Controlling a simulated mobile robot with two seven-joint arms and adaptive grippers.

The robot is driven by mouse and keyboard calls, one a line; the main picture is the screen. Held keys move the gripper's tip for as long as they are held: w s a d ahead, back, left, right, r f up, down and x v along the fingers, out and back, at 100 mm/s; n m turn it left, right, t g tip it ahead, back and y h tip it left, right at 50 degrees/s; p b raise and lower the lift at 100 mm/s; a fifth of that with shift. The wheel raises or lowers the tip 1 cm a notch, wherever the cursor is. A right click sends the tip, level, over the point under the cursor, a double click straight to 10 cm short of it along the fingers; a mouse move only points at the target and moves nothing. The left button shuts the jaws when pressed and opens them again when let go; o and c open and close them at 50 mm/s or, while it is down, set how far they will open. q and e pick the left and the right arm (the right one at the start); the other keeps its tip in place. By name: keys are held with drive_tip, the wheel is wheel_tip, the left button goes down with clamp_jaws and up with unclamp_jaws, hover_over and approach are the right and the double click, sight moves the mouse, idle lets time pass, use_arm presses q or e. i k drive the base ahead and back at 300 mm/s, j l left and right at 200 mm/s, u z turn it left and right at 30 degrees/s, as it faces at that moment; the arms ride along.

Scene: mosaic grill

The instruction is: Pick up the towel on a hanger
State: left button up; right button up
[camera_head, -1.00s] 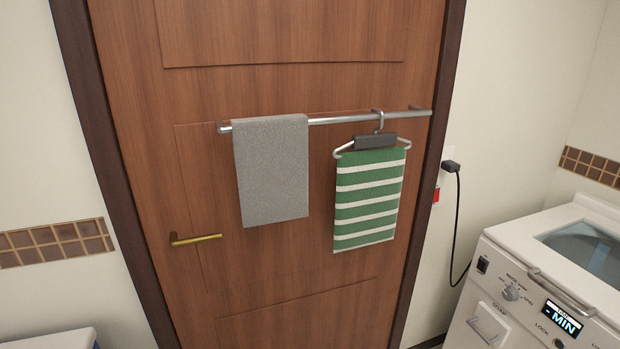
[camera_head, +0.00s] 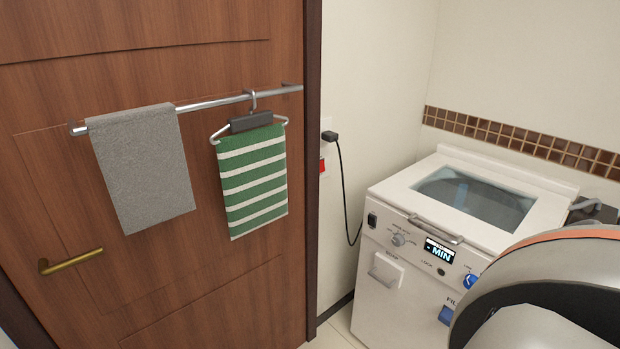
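A green and white striped towel (camera_head: 252,180) hangs folded over a hanger (camera_head: 250,122) with a dark grey block at its middle. The hanger hooks over a metal rail (camera_head: 210,104) on the brown wooden door. A plain grey towel (camera_head: 143,168) is draped directly over the same rail, to the left of the hanger. Neither of my grippers is in view. A large rounded part with an orange edge, probably my own arm, fills the lower right corner.
A white washing machine (camera_head: 385,270) with a glass-topped lid stands right of the door. A black cord (camera_head: 344,190) runs down the wall from a socket beside the door frame. A brass door handle (camera_head: 70,262) sticks out at lower left.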

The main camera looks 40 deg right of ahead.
sight(252, 164)
drive_tip(key=z, duration=3.85)
drive_tip(key=j+u, duration=0.15)
drive_tip(key=u, duration=2.75)
drive_tip(key=i+l+u, duration=0.2)
drive_tip(key=l, duration=0.15)
drive_tip(key=l+u, duration=0.2)
drive_tip(key=l, duration=0.15)
